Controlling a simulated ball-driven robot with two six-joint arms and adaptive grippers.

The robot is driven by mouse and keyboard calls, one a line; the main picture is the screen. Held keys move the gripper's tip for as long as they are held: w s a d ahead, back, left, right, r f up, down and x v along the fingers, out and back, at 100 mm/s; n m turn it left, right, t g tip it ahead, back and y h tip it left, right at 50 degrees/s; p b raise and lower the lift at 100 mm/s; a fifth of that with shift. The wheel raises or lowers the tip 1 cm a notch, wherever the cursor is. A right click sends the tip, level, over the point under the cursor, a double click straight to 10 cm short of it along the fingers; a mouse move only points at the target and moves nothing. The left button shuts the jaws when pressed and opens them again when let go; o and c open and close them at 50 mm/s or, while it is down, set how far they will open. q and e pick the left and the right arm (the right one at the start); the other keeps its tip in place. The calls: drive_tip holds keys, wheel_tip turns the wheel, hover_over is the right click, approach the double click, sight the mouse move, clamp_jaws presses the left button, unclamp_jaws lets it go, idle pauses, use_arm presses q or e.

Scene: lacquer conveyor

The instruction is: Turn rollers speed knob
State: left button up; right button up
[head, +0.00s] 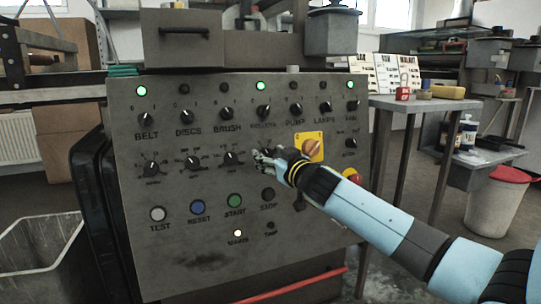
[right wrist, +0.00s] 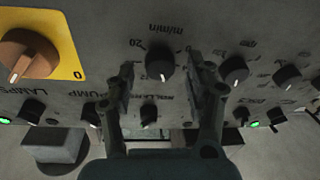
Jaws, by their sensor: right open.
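The rollers speed knob (right wrist: 159,62) is black with a white pointer mark, under a "m/min" scale that reads upside down in the right wrist view. My right gripper (right wrist: 160,72) is open, with one finger on each side of this knob and a visible gap to it on both sides. Whether the fingertips reach down to its depth I cannot tell. In the head view my right gripper (head: 261,158) is at the panel (head: 125,185) and mostly covers the knob. The smaller rollers selector knob (head: 262,112) sits above, by a lit green lamp. My left gripper is not in view.
A neighbouring speed knob (head: 231,158) is left of the gripper. An orange rotary switch on a yellow plate (head: 317,137) is close on the right. A red button (head: 353,177) is below it. Push buttons, including green START (head: 235,201), lie lower. A table (head: 425,103) stands right.

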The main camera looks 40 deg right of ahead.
drive_tip(key=shift+w, duration=0.2)
drive_tip(key=shift+c, duration=0.3)
clamp_jaws()
drive_tip(key=shift+r, duration=0.1)
